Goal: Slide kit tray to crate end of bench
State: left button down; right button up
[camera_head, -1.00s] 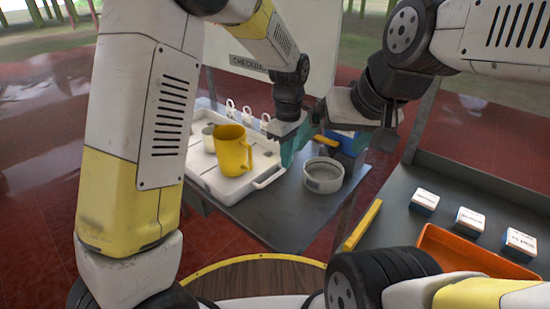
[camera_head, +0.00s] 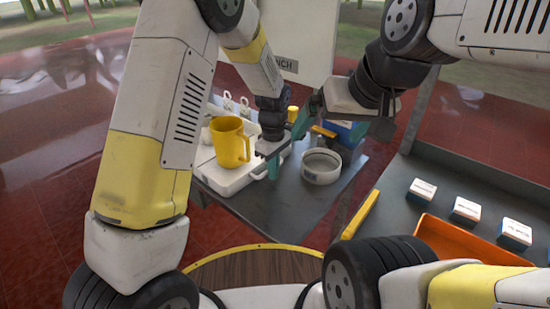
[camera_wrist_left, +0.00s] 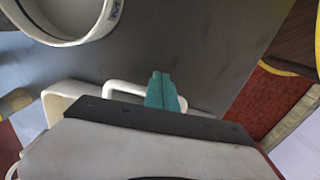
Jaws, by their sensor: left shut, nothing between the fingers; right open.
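The white kit tray (camera_head: 222,178) lies on the grey bench (camera_head: 290,208), with a yellow mug (camera_head: 229,141) standing on it. Its loop handle (camera_wrist_left: 123,87) shows in the left wrist view. My left gripper (camera_head: 274,168) is at the tray's right-hand handle side. Its teal fingers (camera_wrist_left: 161,91) are shut with nothing between them and overlap the handle in the wrist view; whether they touch it I cannot tell. My right gripper (camera_head: 330,123) is open and empty above the bench's far right part. A blue crate-like object (camera_head: 343,131) is partly hidden behind it.
A round pale bowl (camera_head: 321,166) stands on the bench right of the tray; its rim shows in the wrist view (camera_wrist_left: 62,36). A second grey table at right holds small boxes (camera_head: 466,210) and an orange tray (camera_head: 465,243). Bare bench lies in front of the bowl.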

dwell(0.3)
pick_arm(q)
jog(key=w+a, duration=0.8)
jog(key=a, duration=0.1)
jog(key=w+a, duration=0.5)
jog(key=shift+a, duration=0.15)
